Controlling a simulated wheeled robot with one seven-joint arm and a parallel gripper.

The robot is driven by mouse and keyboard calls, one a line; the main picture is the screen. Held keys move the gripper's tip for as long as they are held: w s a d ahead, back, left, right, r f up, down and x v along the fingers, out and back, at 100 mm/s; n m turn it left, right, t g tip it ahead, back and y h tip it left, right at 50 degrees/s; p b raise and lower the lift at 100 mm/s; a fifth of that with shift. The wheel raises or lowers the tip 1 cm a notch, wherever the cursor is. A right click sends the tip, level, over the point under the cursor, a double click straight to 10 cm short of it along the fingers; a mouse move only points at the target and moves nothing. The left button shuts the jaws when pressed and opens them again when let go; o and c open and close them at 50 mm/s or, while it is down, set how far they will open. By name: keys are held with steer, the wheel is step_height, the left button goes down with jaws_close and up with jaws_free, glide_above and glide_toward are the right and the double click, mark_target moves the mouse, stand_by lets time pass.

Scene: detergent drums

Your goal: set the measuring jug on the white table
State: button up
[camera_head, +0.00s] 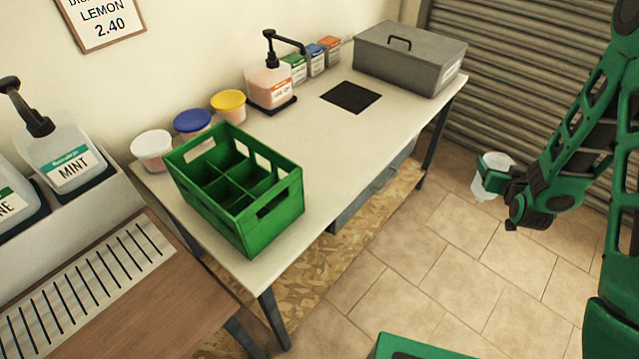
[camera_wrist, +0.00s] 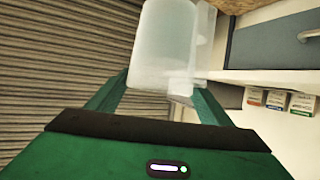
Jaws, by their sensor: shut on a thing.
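The measuring jug (camera_head: 492,172) is a translucent whitish vessel at the right in the head view, held over the tiled floor and apart from the table. My gripper (camera_head: 492,182) is shut on it. In the wrist view the jug (camera_wrist: 165,45) sits between the fingers of my gripper (camera_wrist: 155,95), with its handle side toward the right. The white table (camera_head: 345,155) runs diagonally through the middle of the head view. Its front part right of the green crate is bare.
A green divided crate (camera_head: 275,222) stands on the table's near end. Tubs with coloured lids (camera_head: 193,122), a pump bottle (camera_head: 268,85), small cartons (camera_head: 315,60) and a grey lidded box (camera_head: 410,60) line the back. A dark square (camera_head: 350,97) lies on the tabletop.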

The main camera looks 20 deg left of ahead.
steer(key=s+a+r+n+g+y, duration=0.1)
steer(key=a+r+n+y, duration=0.4)
steer(key=a, duration=0.9)
steer(key=s+a+r+n+g+y, duration=0.15)
steer(key=a+r, duration=0.45)
steer(key=a, duration=0.8)
steer(key=s+a+r+n+g+y, duration=0.2)
steer(key=s+a+r, duration=0.25)
steer(key=a, duration=0.25)
steer(key=s+a+r+n+g+y, duration=0.1)
steer(key=s+a+r+n+y, duration=0.3)
steer(key=a, duration=0.3)
steer(key=s+a+r+g, duration=0.1)
steer(key=s+a+g, duration=0.1)
steer(key=s+a, duration=0.25)
step_height(320, 180, down, 13)
steer(key=s, duration=0.2)
steer(key=shift+s+a+f+n+g, duration=0.2)
steer(key=shift+s+a+n+g, duration=0.15)
steer(key=shift+a+n, duration=0.1)
